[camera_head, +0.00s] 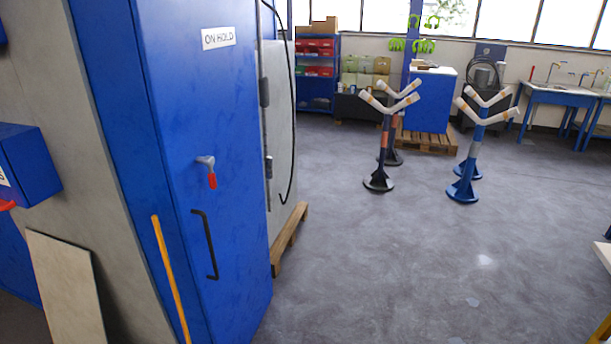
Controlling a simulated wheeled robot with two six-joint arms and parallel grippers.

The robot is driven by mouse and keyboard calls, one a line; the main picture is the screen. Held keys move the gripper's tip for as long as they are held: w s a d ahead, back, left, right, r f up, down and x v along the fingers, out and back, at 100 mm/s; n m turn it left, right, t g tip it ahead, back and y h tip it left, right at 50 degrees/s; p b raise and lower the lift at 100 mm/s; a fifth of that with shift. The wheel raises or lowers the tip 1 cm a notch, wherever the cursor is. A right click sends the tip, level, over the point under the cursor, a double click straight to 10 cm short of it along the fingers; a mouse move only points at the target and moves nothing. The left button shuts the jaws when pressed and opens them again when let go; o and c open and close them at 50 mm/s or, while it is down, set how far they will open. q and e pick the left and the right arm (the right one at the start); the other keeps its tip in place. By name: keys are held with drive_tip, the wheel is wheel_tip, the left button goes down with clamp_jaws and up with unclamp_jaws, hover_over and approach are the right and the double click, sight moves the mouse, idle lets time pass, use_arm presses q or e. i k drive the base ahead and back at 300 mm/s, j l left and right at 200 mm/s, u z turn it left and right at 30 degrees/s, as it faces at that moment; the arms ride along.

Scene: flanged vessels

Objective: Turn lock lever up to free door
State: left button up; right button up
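A tall blue cabinet door (215,95) fills the left-centre of the head view, and it looks closed. The lock lever (210,172) sits about halfway up the door, with a grey pivot and a red grip that hangs downward. Below it is a black bar handle (208,245), upright on the door. A white "ON HOLD" label (218,38) is near the top. Neither of my grippers shows in this view.
A yellow bar (169,280) runs down the cabinet's left side, and a pale panel (66,290) leans at lower left. Grey floor (430,260) is open to the right. Roller stands (468,185) stand further back.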

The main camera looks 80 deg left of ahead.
sight(209, 162)
drive_tip(key=u, duration=3.15)
drive_tip(key=i+l+z, duration=0.15)
drive_tip(key=i+z, duration=0.45)
drive_tip(key=i+l, duration=0.05)
drive_tip(key=i, duration=0.05)
